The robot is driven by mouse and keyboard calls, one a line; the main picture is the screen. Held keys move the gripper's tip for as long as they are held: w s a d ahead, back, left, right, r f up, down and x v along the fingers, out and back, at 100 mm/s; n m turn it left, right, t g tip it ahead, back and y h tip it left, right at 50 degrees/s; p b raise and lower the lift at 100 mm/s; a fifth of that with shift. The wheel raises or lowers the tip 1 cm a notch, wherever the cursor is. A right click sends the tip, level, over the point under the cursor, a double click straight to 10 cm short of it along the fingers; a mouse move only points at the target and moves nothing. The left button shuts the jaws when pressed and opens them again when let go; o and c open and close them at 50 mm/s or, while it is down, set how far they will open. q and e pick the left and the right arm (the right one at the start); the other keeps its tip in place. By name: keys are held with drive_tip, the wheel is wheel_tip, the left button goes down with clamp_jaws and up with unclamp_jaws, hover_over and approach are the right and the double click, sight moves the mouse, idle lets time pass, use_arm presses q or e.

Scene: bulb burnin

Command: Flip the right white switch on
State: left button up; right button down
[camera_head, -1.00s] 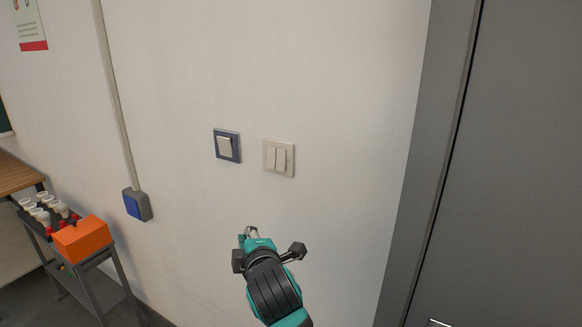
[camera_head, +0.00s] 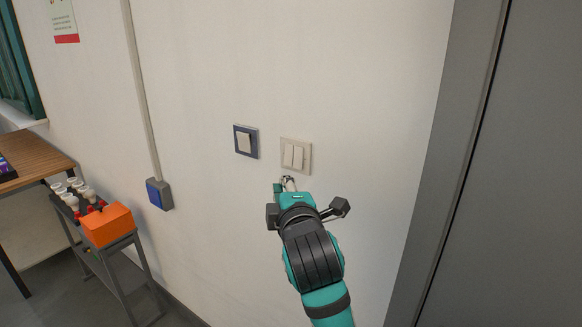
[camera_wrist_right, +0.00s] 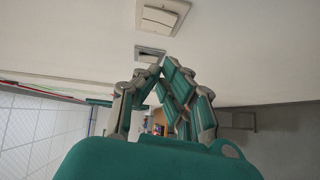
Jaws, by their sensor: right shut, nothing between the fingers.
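The white double switch (camera_head: 296,156) is on the wall, with two rockers side by side in a pale frame. Its right white rocker (camera_head: 298,157) is in plain view, but I cannot tell whether it is on or off. My right gripper (camera_head: 288,182) is shut and empty, just below the double switch and apart from it as far as I can tell. In the right wrist view, the fingers (camera_wrist_right: 160,62) come together below a pale switch plate (camera_wrist_right: 162,17). My left gripper is not in view.
A blue-framed switch (camera_head: 245,141) is left of the double switch. A blue-and-grey wall box (camera_head: 159,194) is lower left. A grey cart (camera_head: 118,246) holds an orange box (camera_head: 107,225) and several white bulbs (camera_head: 76,187). A grey door frame (camera_head: 446,150) stands at right.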

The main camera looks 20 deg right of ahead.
drive_tip(key=p, duration=0.2)
approach(290, 162)
drive_tip(key=w+a, duration=0.3)
drive_tip(key=w, duration=0.1)
drive_tip(key=d, duration=0.1)
drive_tip(key=w+d+p, duration=0.1)
drive_tip(key=d, duration=0.1)
drive_tip(key=shift+w+d+f, duration=0.1)
drive_tip(key=shift+w+f, duration=0.2)
drive_tip(key=shift+w+d+f+n+t, duration=0.15)
drive_tip(key=shift+w+f+n+t, duration=0.05)
drive_tip(key=shift+f+n+t, duration=0.1)
drive_tip(key=shift+d+r, duration=0.1)
drive_tip(key=shift+r, duration=0.05)
